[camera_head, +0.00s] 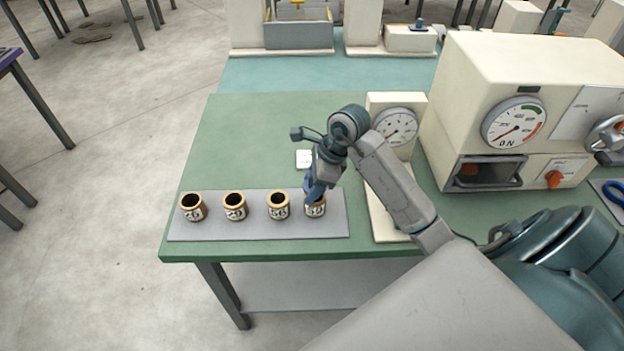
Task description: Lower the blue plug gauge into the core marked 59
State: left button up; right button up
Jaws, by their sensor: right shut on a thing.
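The far-left core (193,208), the second core (235,207) and the third core (278,207) show dark open tops. The far-right core (316,208) is partly covered by my right gripper (316,186). Their white labels are too small to read surely. My right gripper points down and is shut on the blue plug gauge (311,190), which is at the mouth of the far-right core. I cannot tell how far it is inside. My left gripper is not in view.
A cream stand with a round dial (396,126) stands right of the plate. A large cream machine (500,80) with a gauge fills the back right. A white card (304,159) lies behind the cores. The table's back left is clear.

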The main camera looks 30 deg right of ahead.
jog(key=shift+f+b, duration=0.3)
jog(key=shift+f, duration=0.45)
jog(key=shift+f+b, duration=0.85)
jog(key=shift+b, duration=0.15)
jog(key=o, duration=1.1)
jog(key=b+v, duration=0.2)
jog(key=v, duration=0.8)
jog(key=shift+s+d+r, duration=0.15)
jog(key=shift+r, duration=0.2)
